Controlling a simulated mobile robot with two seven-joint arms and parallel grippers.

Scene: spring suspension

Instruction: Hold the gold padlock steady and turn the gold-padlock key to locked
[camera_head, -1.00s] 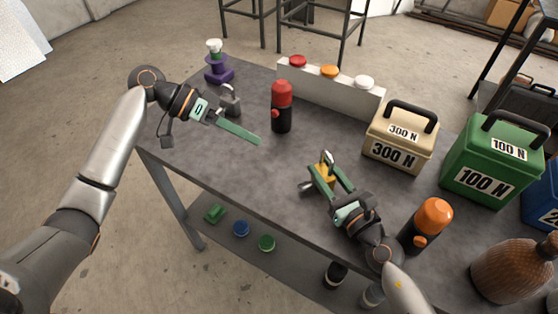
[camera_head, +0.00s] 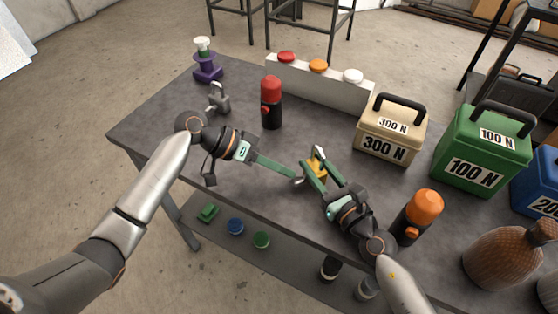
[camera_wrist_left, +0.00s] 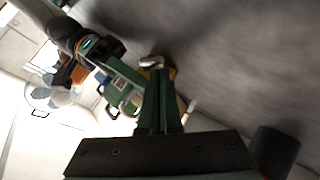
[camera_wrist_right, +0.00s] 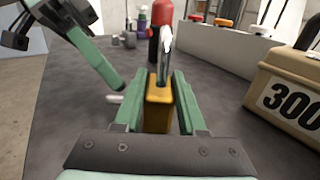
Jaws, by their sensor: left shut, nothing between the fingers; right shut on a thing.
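The gold padlock (camera_head: 319,171) is upright on the table, its silver shackle on top. In the right wrist view the padlock (camera_wrist_right: 158,108) is between the fingers of my right gripper (camera_wrist_right: 157,112), which is shut on its body. A small pale key-like piece (camera_wrist_right: 115,98) sticks out on the padlock's left side. My left gripper (camera_head: 295,175) is shut and empty, its fingertips close to that side, near the piece. In the left wrist view the fingertips (camera_wrist_left: 157,75) partly hide the padlock (camera_wrist_left: 172,73). I cannot tell whether they touch the key.
A red-capped bottle (camera_head: 271,105) is behind. A panel with coloured buttons (camera_head: 317,84), a 300 N weight (camera_head: 390,130) and an orange-capped bottle (camera_head: 416,216) are around the right side.

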